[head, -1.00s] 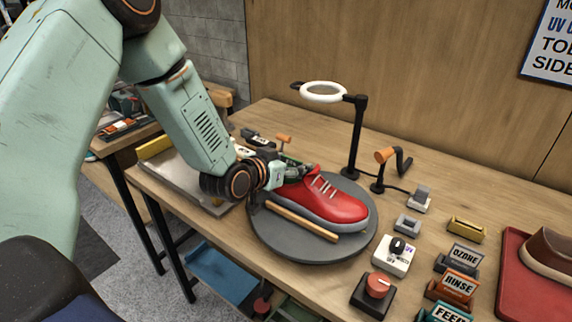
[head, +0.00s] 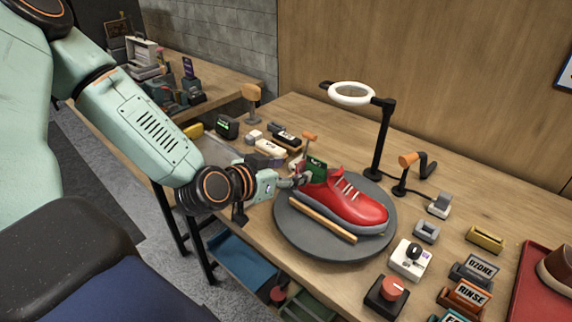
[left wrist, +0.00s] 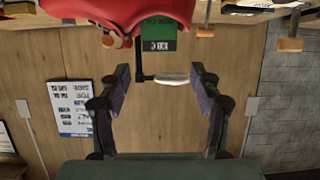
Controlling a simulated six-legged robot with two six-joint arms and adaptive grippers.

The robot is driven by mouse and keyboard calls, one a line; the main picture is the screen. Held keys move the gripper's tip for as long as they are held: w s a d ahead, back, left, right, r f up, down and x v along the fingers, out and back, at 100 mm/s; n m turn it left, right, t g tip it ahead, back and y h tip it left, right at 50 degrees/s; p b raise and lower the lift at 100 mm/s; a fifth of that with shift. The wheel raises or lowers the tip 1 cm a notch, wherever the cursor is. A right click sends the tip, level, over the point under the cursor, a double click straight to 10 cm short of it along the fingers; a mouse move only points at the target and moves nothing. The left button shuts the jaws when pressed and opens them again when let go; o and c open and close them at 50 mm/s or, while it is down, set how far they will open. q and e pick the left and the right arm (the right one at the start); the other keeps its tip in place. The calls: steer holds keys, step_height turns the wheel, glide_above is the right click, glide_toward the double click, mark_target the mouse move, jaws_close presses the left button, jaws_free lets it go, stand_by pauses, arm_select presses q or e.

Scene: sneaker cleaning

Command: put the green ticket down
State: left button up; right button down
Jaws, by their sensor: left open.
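The green ticket (head: 317,169) stands roughly upright at the heel end of the red sneaker (head: 348,203). In the left wrist view the ticket (left wrist: 158,32) shows upside down, beyond my fingertips, beside the red shoe (left wrist: 115,12). My left gripper (head: 300,180) is at the heel side of the shoe, close to the ticket. In the left wrist view my left gripper (left wrist: 160,75) has its fingers spread wide with nothing between them. The ticket's lower edge is hidden, so I cannot tell what it rests on. My right gripper is not in view.
The sneaker sits on a round grey turntable (head: 300,238) with a wooden stick (head: 322,222) in front. A ring lamp (head: 352,94) on a black post stands behind. Small blocks and tools (head: 270,147) lie behind my gripper. Knobs and label stands (head: 466,296) fill the right front.

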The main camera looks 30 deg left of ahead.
arm_select(q)
steer(key=shift+s+r, duration=0.2)
steer(key=shift+s, duration=0.2)
steer(key=s+d+f+g, duration=0.1)
steer(key=s+f, duration=0.1)
steer(key=f, duration=0.1)
steer(key=s+d+f+g, duration=0.1)
steer(key=s+f+g, duration=0.1)
steer(key=f, duration=0.1)
steer(key=s+d+f+g, duration=0.1)
steer(key=s+d+f, duration=0.1)
steer(key=f, duration=0.2)
steer(key=shift+s+h, duration=0.3)
steer(key=shift+s, duration=0.05)
steer(key=s+d+f+n+g+y, duration=0.1)
steer(key=s+f+g, duration=0.3)
steer(key=s, duration=0.7)
steer(key=s+d+f+g+y, duration=0.1)
steer(key=s+d+f+g, duration=0.1)
steer(key=s+f+g, duration=0.3)
steer(key=s+f, duration=0.4)
steer(key=s, duration=0.3)
steer(key=shift+d+n, duration=0.2)
steer(key=shift+n, duration=0.2)
steer(key=shift+f, duration=0.1)
